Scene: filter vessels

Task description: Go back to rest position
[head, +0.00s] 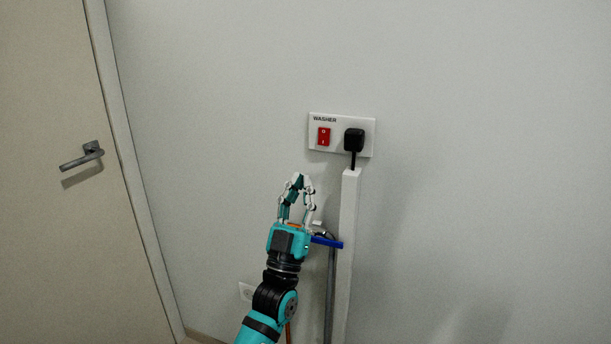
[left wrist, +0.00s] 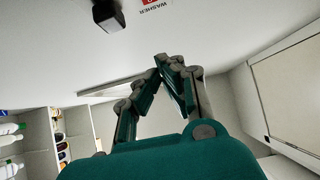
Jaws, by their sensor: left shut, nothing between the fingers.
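My left gripper (head: 297,180) is raised in front of the wall, a little below and left of the socket plate. Its fingertips meet, with nothing between them. The closed fingers also show in the left wrist view (left wrist: 170,62). The white plate (head: 341,150) is marked WASHER and carries a red switch (head: 324,137) and a black plug (head: 354,140). The gripper looks apart from the plate in the head view. My right gripper is in neither view.
A beige door with a metal handle (head: 82,156) is at the left. A white cable duct (head: 349,230) runs down from the plug. A blue-handled item (head: 327,242) is partly hidden behind my left gripper. A lower wall socket (head: 246,292) shows beside my arm. The wall at right is clear.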

